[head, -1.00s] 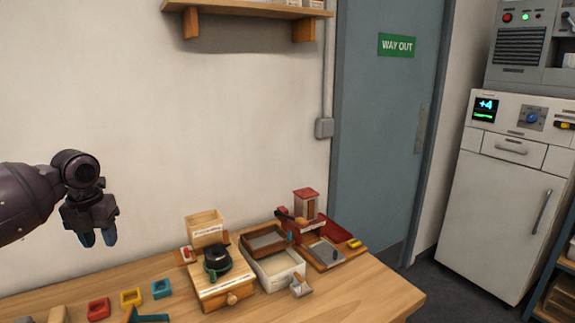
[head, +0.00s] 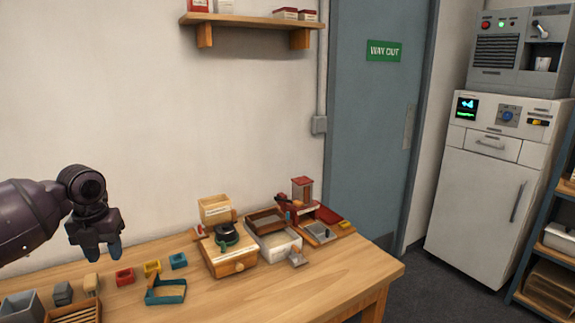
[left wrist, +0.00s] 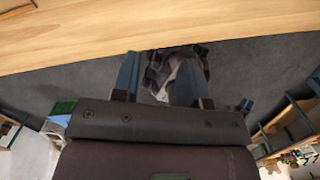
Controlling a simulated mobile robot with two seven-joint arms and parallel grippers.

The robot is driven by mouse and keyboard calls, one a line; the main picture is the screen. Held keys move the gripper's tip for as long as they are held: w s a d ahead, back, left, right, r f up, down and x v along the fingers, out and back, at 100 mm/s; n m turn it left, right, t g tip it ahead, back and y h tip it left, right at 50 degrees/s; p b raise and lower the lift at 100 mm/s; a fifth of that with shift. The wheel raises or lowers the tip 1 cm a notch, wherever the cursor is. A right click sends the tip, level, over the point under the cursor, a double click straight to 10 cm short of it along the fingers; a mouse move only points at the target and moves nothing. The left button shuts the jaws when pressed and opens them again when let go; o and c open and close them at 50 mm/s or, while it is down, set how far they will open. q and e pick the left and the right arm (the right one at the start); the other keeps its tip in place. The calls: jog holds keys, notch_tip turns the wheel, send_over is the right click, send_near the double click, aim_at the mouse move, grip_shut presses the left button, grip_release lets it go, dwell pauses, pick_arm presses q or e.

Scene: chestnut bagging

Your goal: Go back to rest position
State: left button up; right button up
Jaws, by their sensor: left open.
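My left gripper (head: 104,252) is at the left of the head view, above the left part of the wooden table (head: 300,287). Its fingers point down and hold nothing. In the left wrist view its two blue-grey fingers (left wrist: 158,80) stand apart with nothing between them, over the dark floor (left wrist: 270,70). The edge of the table (left wrist: 120,38) crosses the top of that view. My right gripper is not seen in the head view.
On the table are small red (head: 125,276), yellow (head: 152,267) and blue (head: 178,260) blocks, a blue-rimmed tray (head: 166,292), a wooden box with a black-topped device (head: 228,258), and white (head: 276,244) and brown (head: 264,220) trays. A door (head: 372,150) and white cabinet (head: 480,210) stand right.

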pick_arm(q)
jog(key=s+d+f+n+t+h, duration=0.1)
jog(key=s+d+f+n, duration=0.5)
jog(key=s+d+f, duration=0.3)
jog(key=s+d+f+n+h, duration=0.1)
jog(key=s+d+f+n, duration=0.6)
jog(key=f, duration=0.5)
jog(key=s+a+r+n+t+y, duration=0.1)
jog(key=s+a+n+t+y, duration=0.2)
jog(key=s+n, duration=1.7)
jog(key=w+f+t+b, duration=0.3)
jog(key=w+f+b, duration=0.1)
jog(key=f, duration=0.7)
jog(key=w+f+t+b, duration=0.3)
jog(key=f+b, duration=0.3)
jog(key=f, duration=0.4)
jog(key=shift+w+a+f+t+h, duration=0.3)
jog(key=shift+w+a+f+h, duration=0.05)
jog(key=shift+a+h, duration=0.1)
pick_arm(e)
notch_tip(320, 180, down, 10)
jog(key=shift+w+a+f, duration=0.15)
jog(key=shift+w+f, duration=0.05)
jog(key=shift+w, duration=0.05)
